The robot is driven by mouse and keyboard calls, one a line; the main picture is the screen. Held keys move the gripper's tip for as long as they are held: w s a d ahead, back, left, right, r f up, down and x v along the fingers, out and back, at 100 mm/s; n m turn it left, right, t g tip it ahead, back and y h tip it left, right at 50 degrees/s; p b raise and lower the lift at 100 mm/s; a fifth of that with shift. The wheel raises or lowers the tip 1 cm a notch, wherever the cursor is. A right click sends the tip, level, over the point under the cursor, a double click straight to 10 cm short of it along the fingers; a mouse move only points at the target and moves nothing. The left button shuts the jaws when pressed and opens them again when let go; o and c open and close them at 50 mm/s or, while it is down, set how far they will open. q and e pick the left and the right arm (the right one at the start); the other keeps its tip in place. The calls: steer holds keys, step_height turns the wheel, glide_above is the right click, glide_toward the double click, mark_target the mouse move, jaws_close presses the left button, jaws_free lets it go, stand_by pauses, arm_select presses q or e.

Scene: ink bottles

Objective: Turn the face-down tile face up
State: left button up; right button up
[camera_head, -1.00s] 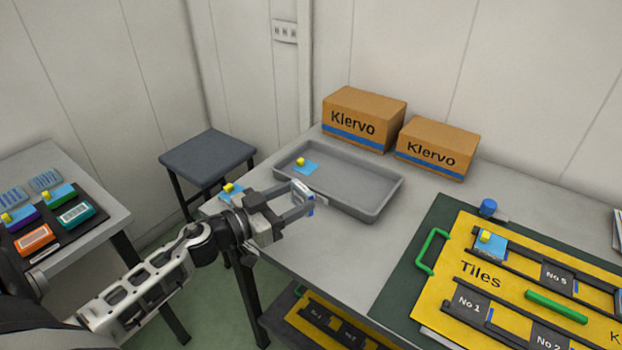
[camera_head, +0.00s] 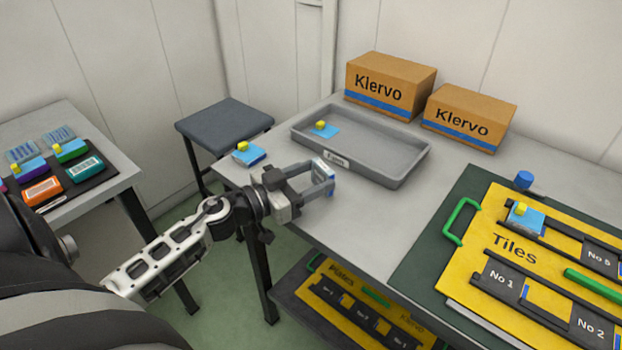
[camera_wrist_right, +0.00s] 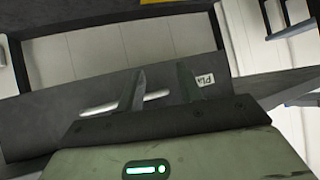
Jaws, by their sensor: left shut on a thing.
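My left gripper (camera_head: 322,178) is shut on a tile (camera_head: 322,170), a small pale plate with blue at its edge. It holds the tile tilted up above the table, in front of the grey tray (camera_head: 408,182). Which face of the held tile I see is unclear. Other blue tiles with yellow knobs lie in the tray (camera_head: 326,132), at the table's left corner (camera_head: 249,157) and on the yellow Tiles board (camera_head: 533,222). My right gripper (camera_wrist_right: 160,88) shows only in the right wrist view, its two fingers apart with nothing between them.
Two Klervo boxes (camera_head: 388,86) stand behind the tray. A dark stool (camera_head: 224,125) and a side table with coloured blocks (camera_head: 43,190) are at left. A yellow Plates board (camera_head: 350,305) lies on a lower shelf. The table between tray and green mat (camera_head: 432,245) is clear.

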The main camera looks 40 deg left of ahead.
arm_select(q)
steer(key=shift+f, duration=0.35)
steer(key=o, duration=1.2)
steer(key=b+v, duration=0.1)
steer(key=v, duration=1.5)
steer(key=shift+d, duration=0.1)
